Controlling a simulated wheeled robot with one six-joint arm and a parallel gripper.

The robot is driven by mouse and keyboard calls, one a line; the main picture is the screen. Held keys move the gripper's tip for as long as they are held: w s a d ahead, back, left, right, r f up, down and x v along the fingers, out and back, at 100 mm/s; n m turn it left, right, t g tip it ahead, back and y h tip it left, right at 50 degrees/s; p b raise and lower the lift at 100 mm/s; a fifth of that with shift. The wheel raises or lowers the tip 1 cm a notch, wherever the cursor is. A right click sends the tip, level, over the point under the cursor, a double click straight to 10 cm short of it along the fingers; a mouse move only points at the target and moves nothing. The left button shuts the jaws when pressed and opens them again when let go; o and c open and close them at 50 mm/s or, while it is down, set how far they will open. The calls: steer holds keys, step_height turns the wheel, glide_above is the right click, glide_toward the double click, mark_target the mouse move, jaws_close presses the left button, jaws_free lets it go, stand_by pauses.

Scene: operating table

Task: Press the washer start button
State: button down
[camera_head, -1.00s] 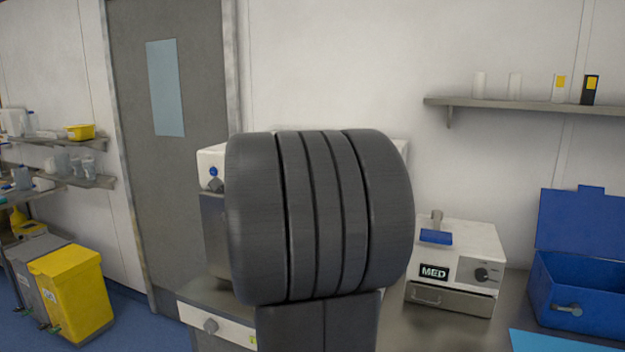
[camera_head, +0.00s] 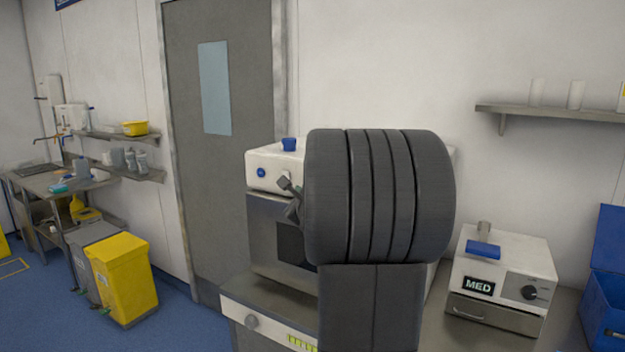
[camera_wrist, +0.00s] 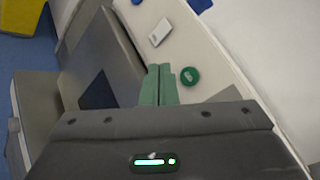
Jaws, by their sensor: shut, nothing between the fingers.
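The washer (camera_head: 265,235) is a steel box with a white control panel (camera_head: 253,183), partly hidden behind my arm in the head view. A blue button (camera_head: 261,172) shows at the panel's left end. In the wrist view a round green button (camera_wrist: 190,76) and a small white part (camera_wrist: 160,32) sit on the white panel. The green button is hidden in the head view. My gripper (camera_head: 290,187) is shut and empty in front of the panel. In the wrist view its fingertips (camera_wrist: 165,68) are just left of the green button; I cannot tell whether they touch anything.
A blue knob (camera_head: 289,144) sits on top of the washer. A white MED box (camera_head: 508,262) stands on the counter to the right, with a blue case (camera_head: 606,310) beyond it. A yellow bin (camera_head: 122,280) and a grey bin stand on the floor at left.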

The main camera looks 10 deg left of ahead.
steer(key=shift+w+d+p, duration=0.15)
steer(key=shift+w+d, duration=0.1)
steer(key=shift+w, duration=0.45)
steer(key=shift+w+d+p, duration=0.2)
steer(key=shift+w+d, duration=0.1)
steer(key=shift+w, duration=0.4)
steer(key=shift+w+d+p, duration=0.15)
steer(key=shift+w+d, duration=0.1)
steer(key=shift+w, duration=0.45)
steer(key=shift+w, duration=0.1)
stand_by(0.4)
steer(key=shift+w+d, duration=0.1)
steer(key=shift+w, duration=0.2)
steer(key=shift+w+d, duration=0.15)
steer(key=shift+w, duration=0.15)
stand_by(0.6)
steer(key=shift+s, duration=0.1)
steer(key=shift+s+a+b, duration=0.3)
steer(key=shift+s+b, duration=0.2)
steer(key=shift+s, duration=0.15)
